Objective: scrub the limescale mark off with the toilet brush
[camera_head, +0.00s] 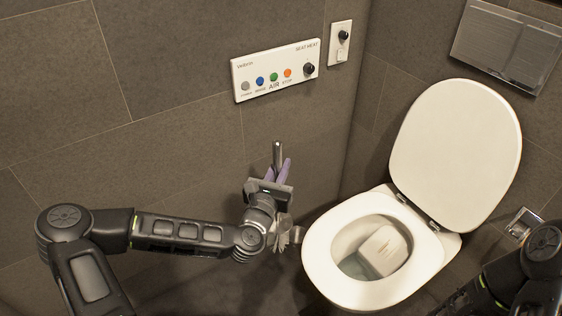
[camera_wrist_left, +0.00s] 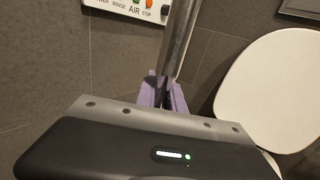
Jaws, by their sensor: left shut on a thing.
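My left gripper (camera_head: 270,185) is shut on the upright silver handle of the toilet brush (camera_head: 278,155), near the wall left of the toilet. The handle (camera_wrist_left: 180,40) rises between the purple fingers in the left wrist view. Below the gripper, a pale, splayed shape that looks like the brush head shows beside my wrist, partly hidden. The toilet (camera_head: 322,262) stands open to the right, its lid raised. Inside the bowl, brownish streaks that look like the limescale mark (camera_head: 391,246) show on a pale patch. My right gripper's fingertips are not visible.
A white control panel (camera_head: 275,70) with coloured buttons is on the wall above my left gripper. A small switch plate (camera_head: 340,42) is beside it. A flush plate (camera_head: 505,45) is above the raised lid (camera_head: 455,150). My right arm occupies the lower right corner.

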